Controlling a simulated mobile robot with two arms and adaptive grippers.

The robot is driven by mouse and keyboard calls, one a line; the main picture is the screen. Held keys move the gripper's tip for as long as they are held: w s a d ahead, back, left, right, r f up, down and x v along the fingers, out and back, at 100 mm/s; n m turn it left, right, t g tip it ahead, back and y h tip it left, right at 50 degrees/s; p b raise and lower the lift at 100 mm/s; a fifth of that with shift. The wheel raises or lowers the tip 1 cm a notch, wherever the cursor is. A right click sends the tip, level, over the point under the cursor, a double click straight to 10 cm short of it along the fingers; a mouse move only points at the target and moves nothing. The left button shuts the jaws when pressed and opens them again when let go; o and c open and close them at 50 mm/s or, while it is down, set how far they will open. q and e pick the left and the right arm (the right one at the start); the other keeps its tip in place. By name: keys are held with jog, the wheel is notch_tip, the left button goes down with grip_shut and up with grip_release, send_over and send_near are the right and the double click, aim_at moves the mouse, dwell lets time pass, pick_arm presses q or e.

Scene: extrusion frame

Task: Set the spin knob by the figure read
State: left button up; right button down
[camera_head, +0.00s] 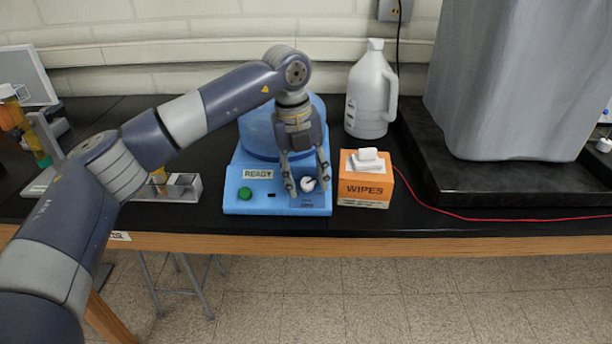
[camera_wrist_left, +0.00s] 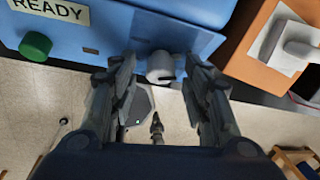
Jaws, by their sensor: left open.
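A blue spin machine (camera_head: 243,192) stands near the front edge of the black bench, with a READY label (camera_head: 257,174) and a green button (camera_head: 245,193) at the left of its front. The white spin knob (camera_head: 307,184) is at the right of the front panel. My left gripper (camera_head: 308,190) is open, pointing down, with its fingers on either side of the knob. In the left wrist view the knob (camera_wrist_left: 161,67) shows between the two open fingers (camera_wrist_left: 165,110), with no clear contact. The knob's scale is mostly hidden. My right gripper is not in view.
An orange WIPES box (camera_head: 365,190) stands close to the right of the machine. A white jug (camera_head: 370,95) is behind it. A red cable (camera_head: 480,216) runs along the bench at right. A small clear tray (camera_head: 182,188) lies to the left.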

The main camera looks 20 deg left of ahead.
pick_arm(q)
jog(key=shift+c, duration=0.5)
grip_shut()
